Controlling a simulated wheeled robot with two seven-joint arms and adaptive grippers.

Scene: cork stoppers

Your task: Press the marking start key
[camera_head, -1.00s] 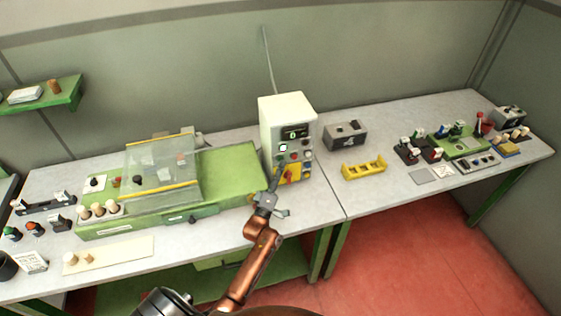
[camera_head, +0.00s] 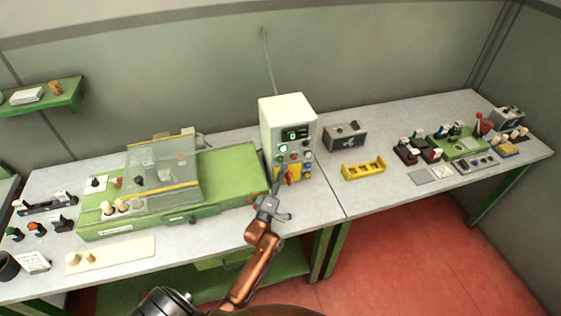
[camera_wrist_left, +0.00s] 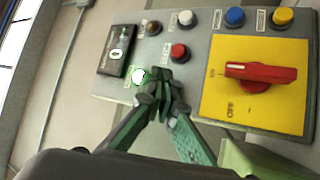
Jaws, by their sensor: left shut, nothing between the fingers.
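The control box (camera_head: 288,112) stands on the bench with a small display reading 0. A round key glowing green (camera_head: 283,148) sits below the display; it also shows in the left wrist view (camera_wrist_left: 138,76). I cannot read its label. My left gripper (camera_head: 277,181) is shut and empty in front of the panel's lower left. In the left wrist view its closed fingertips (camera_wrist_left: 160,93) appear just beside the green key, partly overlapping its edge; I cannot tell whether they touch. A red button (camera_wrist_left: 180,52) sits near it. My right gripper is not in view.
A red rotary switch (camera_wrist_left: 260,74) on a yellow plate, plus white, blue and yellow buttons, share the panel. The green marking machine (camera_head: 228,173) with a clear guard and several stoppers stands left. A yellow rack (camera_head: 363,169) and grey box (camera_head: 345,135) stand right.

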